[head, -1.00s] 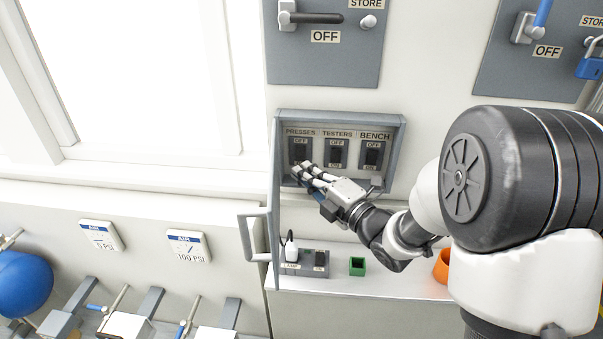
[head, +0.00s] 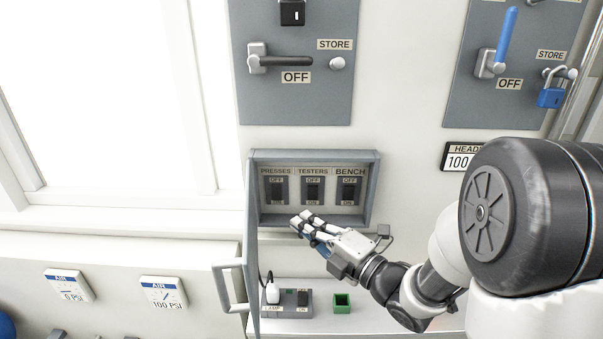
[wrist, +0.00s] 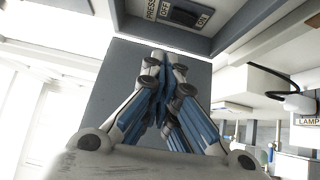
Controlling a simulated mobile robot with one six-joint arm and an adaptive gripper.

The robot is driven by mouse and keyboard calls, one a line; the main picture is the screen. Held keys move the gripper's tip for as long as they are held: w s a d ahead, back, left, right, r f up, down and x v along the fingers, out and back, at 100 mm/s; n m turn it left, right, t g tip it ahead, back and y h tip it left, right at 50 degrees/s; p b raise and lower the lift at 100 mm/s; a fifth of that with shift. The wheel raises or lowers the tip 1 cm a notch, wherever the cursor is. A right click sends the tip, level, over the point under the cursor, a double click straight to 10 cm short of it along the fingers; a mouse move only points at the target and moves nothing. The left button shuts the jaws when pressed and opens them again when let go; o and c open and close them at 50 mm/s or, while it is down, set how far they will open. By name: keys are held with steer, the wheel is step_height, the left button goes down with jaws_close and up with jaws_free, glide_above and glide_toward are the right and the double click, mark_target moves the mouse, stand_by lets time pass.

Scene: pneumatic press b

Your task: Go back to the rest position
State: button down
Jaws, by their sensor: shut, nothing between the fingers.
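My gripper (head: 303,222) is shut and empty in the head view, just in front of the lower left edge of the open breaker box (head: 376,190). In the wrist view its closed fingers (wrist: 163,75) point toward the grey open door (wrist: 108,82), with the box's lower edge above. Inside the box are three dark switches labelled PRESSES (head: 276,189), TESTERS (head: 313,189) and BENCH (head: 349,190). The PRESSES switch also shows at the top of the wrist view (wrist: 183,14). I cannot tell whether the fingertips touch the box edge.
The box door stands open with its handle (head: 229,287) sticking out left. Lever panels (head: 297,105) hang above. Two AIR gauges (head: 164,292) are at lower left.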

steer(key=s+d+r+m+g+h, duration=0.1)
steer(key=s+d+m+h, duration=0.1)
steer(key=d+m+h, duration=0.5)
steer(key=s+d+r+m+g+h, duration=0.1)
steer(key=s+d+m+h, duration=0.2)
steer(key=d+m+h, duration=0.4)
steer(key=s+a+f+m+g+y, duration=0.1)
steer(key=s+m+g, duration=0.5)
steer(key=s+m, duration=0.6)
steer(key=s+a+f, duration=0.1)
steer(key=s, duration=1)
steer(key=shift+f+m+g, duration=0.35)
steer(key=shift+m+g, duration=0.05)
